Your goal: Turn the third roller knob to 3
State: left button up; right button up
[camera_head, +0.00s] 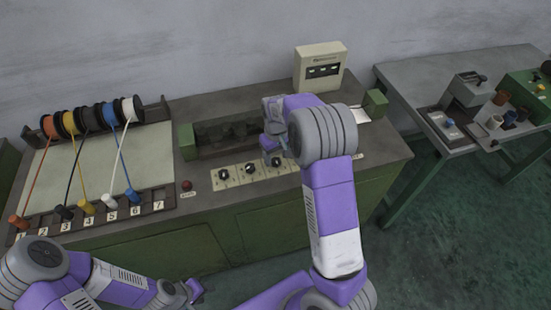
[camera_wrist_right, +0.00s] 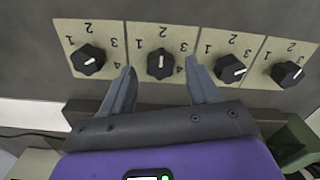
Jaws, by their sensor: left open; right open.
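A row of black roller knobs stands on pale dial plates with numerals on the bench front. The third knob (camera_head: 275,161) from the left in the head view is the second from the left in the right wrist view (camera_wrist_right: 160,64), which appears turned around. Its white mark appears to point towards the 2. My right gripper (camera_head: 272,152) is open at this knob. In the right wrist view its fingertips (camera_wrist_right: 160,72) lie on either side of the knob, with visible gaps and nothing held. My left gripper (camera_head: 190,290) is open and empty, low in front of the bench.
Other knobs stand close by, at the left (camera_head: 223,174) and beside it (camera_head: 249,168). A red button (camera_head: 187,184) sits left of them. A dark trough (camera_head: 225,133) lies behind, with a display box (camera_head: 320,66) at the back. Coloured wire spools (camera_head: 95,113) stand left.

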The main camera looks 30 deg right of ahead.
jog(key=shift+f, duration=0.95)
jog(key=c, duration=1)
jog(key=shift+c, duration=0.2)
